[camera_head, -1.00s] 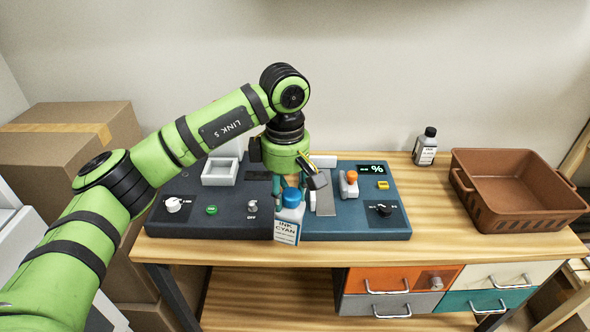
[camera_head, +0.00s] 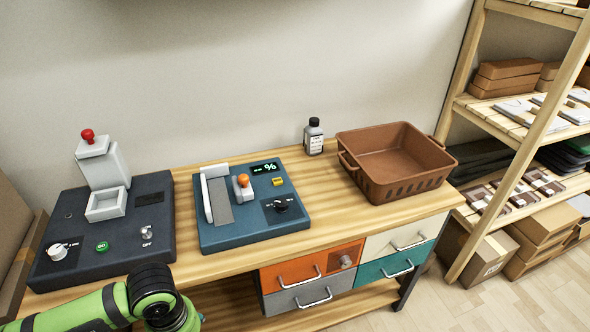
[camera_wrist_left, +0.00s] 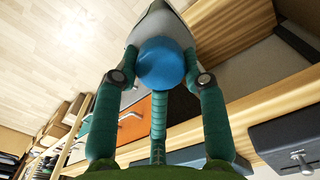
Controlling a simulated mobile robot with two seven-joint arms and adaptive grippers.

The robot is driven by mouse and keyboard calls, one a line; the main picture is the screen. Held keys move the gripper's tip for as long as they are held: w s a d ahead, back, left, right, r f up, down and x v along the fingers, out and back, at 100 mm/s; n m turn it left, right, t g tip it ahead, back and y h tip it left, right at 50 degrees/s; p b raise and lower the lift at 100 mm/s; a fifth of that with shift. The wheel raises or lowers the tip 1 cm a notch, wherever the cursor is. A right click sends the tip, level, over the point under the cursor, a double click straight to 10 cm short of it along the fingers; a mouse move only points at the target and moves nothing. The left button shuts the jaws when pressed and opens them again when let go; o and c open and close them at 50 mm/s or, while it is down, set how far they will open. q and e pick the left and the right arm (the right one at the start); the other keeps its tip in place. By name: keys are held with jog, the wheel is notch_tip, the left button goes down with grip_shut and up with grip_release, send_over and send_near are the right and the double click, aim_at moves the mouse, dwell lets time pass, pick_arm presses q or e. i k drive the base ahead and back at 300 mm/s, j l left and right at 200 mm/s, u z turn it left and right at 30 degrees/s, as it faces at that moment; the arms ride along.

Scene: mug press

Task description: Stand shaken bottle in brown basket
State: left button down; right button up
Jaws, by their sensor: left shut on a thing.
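The blue-capped bottle (camera_wrist_left: 165,64) shows in the left wrist view, cap toward the camera. My left gripper (camera_wrist_left: 161,79) is shut on it, with one finger at each side of the cap. The brown basket (camera_head: 410,184) sits at the right end of the bench. Its visible inside is empty. My right gripper is in neither view.
A dark-capped bottle (camera_head: 313,139) stands left of the basket, near the wall. A blue device (camera_head: 250,233) and a dark device (camera_head: 75,204) occupy the bench's middle and left. A wooden shelf (camera_head: 470,104) with boxes stands at the right.

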aim_at(391, 176)
jog(key=i+l, duration=0.1)
jog(key=l, duration=1.15)
jog(key=i+l+u, duration=0.1)
jog(key=l, duration=0.55)
